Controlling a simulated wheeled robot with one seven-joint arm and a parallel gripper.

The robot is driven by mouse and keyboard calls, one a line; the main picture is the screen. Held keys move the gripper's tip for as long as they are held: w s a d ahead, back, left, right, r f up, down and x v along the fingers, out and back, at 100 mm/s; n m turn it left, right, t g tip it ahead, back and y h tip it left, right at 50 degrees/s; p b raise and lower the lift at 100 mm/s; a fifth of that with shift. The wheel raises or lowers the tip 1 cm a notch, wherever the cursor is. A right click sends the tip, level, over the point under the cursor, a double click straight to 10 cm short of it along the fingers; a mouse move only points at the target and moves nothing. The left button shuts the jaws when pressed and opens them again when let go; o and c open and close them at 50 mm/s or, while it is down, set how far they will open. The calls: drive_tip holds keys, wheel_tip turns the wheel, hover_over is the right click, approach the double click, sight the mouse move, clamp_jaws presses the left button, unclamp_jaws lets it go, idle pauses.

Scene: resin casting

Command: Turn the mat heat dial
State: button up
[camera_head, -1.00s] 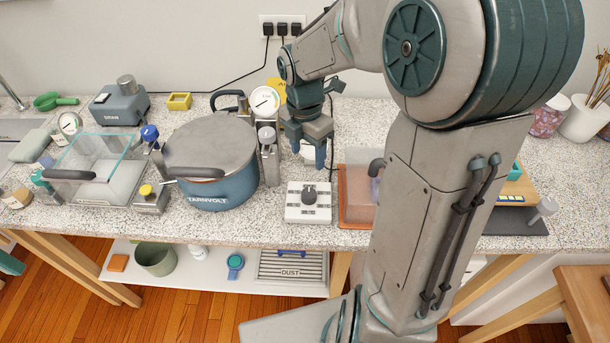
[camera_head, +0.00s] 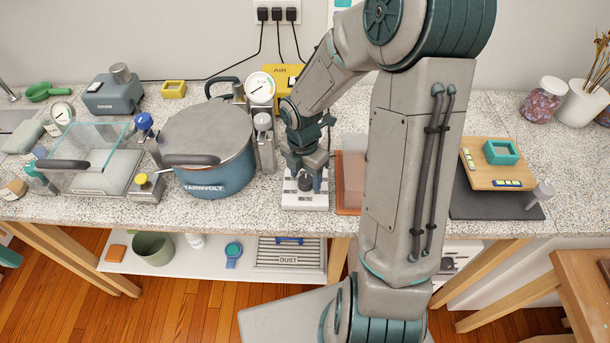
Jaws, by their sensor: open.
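The mat heat dial (camera_head: 306,183) is a dark round knob on top of a small white control box (camera_head: 305,202) on the speckled counter. My gripper (camera_head: 306,181) points down over the box, its fingers open on either side of the dial. The picture is too small to tell whether the fingers touch it. The fingers and wrist hide the back part of the box.
A blue pressure pot (camera_head: 215,178) with a gauge (camera_head: 261,87) and metal clamps stands close left of the box. An orange-edged tray (camera_head: 349,177) lies just right, partly behind my arm. A dark mat (camera_head: 475,206) carries a wooden board (camera_head: 485,165) further right.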

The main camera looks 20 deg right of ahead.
drive_tip(key=shift+f, duration=0.15)
drive_tip(key=c, duration=1)
